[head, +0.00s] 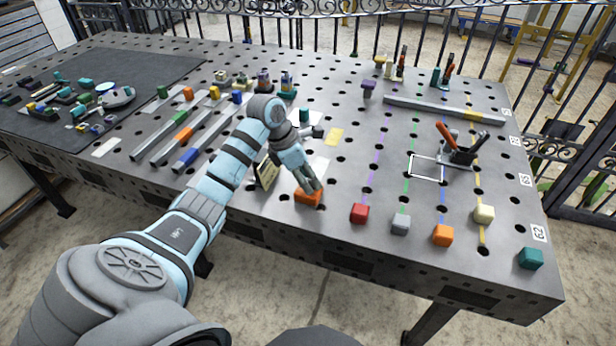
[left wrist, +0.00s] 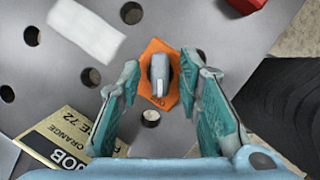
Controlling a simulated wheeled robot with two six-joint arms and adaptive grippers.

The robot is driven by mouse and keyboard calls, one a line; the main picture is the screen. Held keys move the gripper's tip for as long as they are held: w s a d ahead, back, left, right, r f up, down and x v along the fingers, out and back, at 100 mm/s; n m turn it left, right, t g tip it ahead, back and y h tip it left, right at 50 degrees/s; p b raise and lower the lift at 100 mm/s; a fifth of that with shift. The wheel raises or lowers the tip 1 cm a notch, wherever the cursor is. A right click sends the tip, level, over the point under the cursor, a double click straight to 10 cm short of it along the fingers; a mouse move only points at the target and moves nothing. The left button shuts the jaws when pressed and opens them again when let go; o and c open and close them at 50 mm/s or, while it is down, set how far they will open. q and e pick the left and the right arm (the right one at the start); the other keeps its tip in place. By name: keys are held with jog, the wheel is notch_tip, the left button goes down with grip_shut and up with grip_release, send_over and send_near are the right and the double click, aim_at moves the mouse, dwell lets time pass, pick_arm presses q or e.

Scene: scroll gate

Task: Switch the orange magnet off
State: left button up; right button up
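The orange magnet (head: 308,197) sits on the dark perforated table, just below my left gripper (head: 309,184) in the head view. In the left wrist view the magnet (left wrist: 154,96) has an orange plate with a grey knob (left wrist: 160,72) on top, lying lengthwise up and down the picture. My left gripper (left wrist: 160,80) is open, with one teal finger on each side of the knob and a gap to each. The fingers hide part of the magnet in the head view. My right gripper is in neither view.
A red block (head: 359,213), a grey block (head: 401,224) and another orange block (head: 442,235) are to the right. A clamp with a red handle (head: 446,134) stands further right. A railing runs behind.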

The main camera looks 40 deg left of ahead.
pick_arm(q)
grip_shut()
jog(key=m+h+b, duration=0.1)
jog(key=m+b, duration=0.1)
jog(key=m, duration=0.1)
jog(key=shift+w+m+g, duration=0.1)
jog(key=shift+m+g, duration=0.2)
jog(key=shift+g, duration=0.1)
jog(key=shift+w+a+m+g+h+b, duration=0.1)
jog(key=shift+m+g+h+b, duration=0.45)
jog(key=shift+m, duration=1.25)
jog(key=shift+o, duration=1)
grip_release()
